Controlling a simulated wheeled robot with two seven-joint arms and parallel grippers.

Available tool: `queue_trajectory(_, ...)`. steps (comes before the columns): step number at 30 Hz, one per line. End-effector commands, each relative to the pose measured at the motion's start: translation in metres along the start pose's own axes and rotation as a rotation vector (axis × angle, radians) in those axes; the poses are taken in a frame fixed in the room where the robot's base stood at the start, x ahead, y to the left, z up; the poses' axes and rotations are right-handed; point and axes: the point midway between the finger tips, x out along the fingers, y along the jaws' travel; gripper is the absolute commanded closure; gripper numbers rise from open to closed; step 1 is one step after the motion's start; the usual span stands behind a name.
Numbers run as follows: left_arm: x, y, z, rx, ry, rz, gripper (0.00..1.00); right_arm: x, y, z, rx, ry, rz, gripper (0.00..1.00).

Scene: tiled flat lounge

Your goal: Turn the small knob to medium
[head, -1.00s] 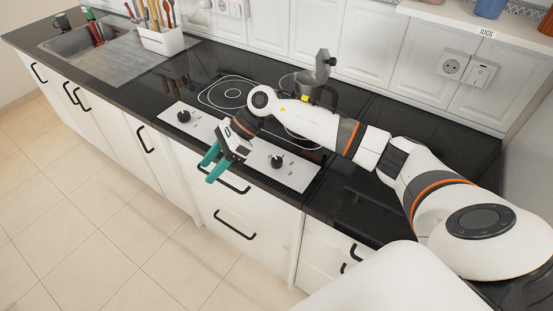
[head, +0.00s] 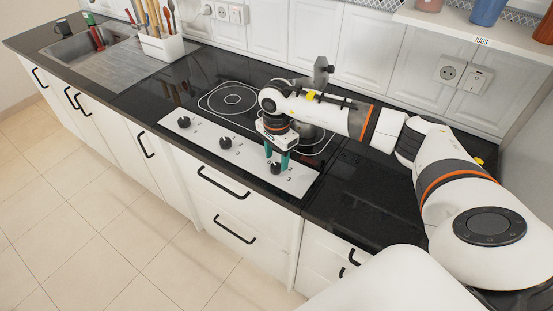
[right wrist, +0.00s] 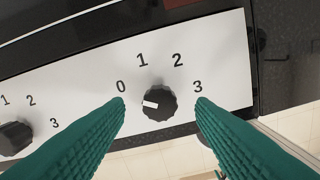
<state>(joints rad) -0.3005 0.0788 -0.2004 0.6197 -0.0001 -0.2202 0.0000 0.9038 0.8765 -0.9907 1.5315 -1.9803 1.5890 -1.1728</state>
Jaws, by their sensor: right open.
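The hob's control panel (head: 213,158) carries three black knobs in a row. My right gripper (head: 277,160) is open, pointing down at the rightmost knob (head: 275,169). In the right wrist view, its teal fingers stand apart on either side of this knob (right wrist: 160,103), with nothing gripped; contact cannot be told. The knob's white mark points left, nearest the 0; 1, 2 and 3 are printed around it. The middle knob (head: 225,143) and left knob (head: 183,122) are clear of the gripper. Which knob is smallest is hard to tell. My left gripper is not in view.
The black glass hob (head: 205,85) lies behind the panel, partly under my right arm. A white utensil holder (head: 160,46) and a steel sink (head: 85,44) are at the far left. Drawers with black handles (head: 222,182) are below the panel's front edge.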

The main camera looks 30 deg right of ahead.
Motion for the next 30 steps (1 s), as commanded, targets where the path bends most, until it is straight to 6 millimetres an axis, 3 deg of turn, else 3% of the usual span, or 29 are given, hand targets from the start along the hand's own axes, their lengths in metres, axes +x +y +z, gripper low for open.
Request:
queue_trajectory(6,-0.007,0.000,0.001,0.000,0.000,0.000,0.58,0.023,0.000,-0.001,0.001,0.001,-0.001,0.50)
queue_trajectory(16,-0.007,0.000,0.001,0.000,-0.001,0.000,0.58,0.028,0.000,0.000,0.001,0.001,0.000,0.50)
queue_trajectory(17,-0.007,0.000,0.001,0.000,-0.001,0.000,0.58,0.028,0.000,0.000,0.001,0.001,0.000,0.52)
queue_trajectory(25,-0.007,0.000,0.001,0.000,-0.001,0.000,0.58,0.028,0.000,-0.001,0.001,0.002,0.000,0.95)
queue_trajectory(30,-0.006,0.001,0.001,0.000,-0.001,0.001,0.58,0.028,0.000,-0.001,0.009,0.002,0.001,0.95)
